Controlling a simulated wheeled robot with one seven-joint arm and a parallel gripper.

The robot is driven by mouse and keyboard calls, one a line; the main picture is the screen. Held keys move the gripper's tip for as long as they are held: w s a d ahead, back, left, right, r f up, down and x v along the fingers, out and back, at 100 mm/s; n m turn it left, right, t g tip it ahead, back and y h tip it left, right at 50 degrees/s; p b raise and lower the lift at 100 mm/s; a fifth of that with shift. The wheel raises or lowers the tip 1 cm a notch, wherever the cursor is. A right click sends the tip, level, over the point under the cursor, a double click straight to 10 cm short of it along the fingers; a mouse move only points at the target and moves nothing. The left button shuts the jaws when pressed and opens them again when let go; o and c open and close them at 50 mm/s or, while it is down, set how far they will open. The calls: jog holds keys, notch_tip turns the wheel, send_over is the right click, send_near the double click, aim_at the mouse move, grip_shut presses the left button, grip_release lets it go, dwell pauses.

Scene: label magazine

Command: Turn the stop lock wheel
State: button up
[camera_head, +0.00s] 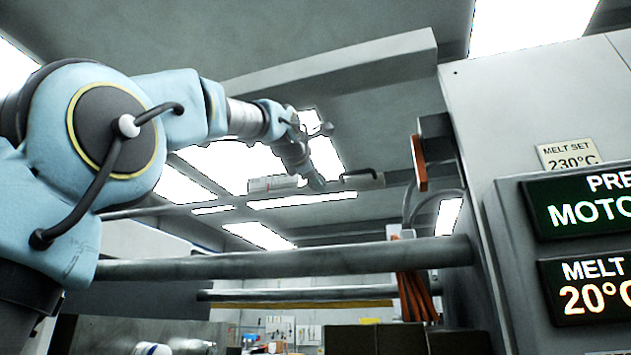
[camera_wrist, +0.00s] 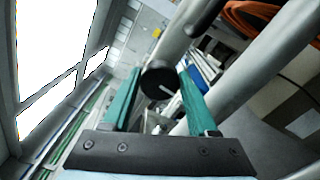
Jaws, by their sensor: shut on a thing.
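A dark round wheel (camera_wrist: 160,83) with a short white line on its face sits between the tips of my two teal fingers in the wrist view. I take it to be the stop lock wheel. My gripper (camera_wrist: 161,76) is shut on it, one finger at each side. A thick grey bar runs behind the wheel; how the wheel is mounted is hidden. In the head view my gripper (camera_head: 316,182) is small and far up the arm, pointing down to the right, and the wheel cannot be made out there.
A grey horizontal bar (camera_head: 290,264) crosses below my arm in the head view, with a thinner one (camera_head: 300,294) under it. A machine cabinet (camera_head: 545,110) with lit displays stands at right. Orange cables (camera_head: 413,296) hang beside it; orange hose (camera_wrist: 250,15) shows in the wrist view.

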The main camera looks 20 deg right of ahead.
jog(key=n, duration=0.6)
jog(key=shift+f+b, duration=0.1)
jog(key=shift+b, duration=0.2)
jog(key=shift+n, duration=0.4)
jog(key=o, duration=1.4)
jog(key=shift+c, duration=0.2)
jog(key=b+v, duration=0.4)
jog(key=v, duration=0.6)
jog(key=shift+s+a, duration=0.3)
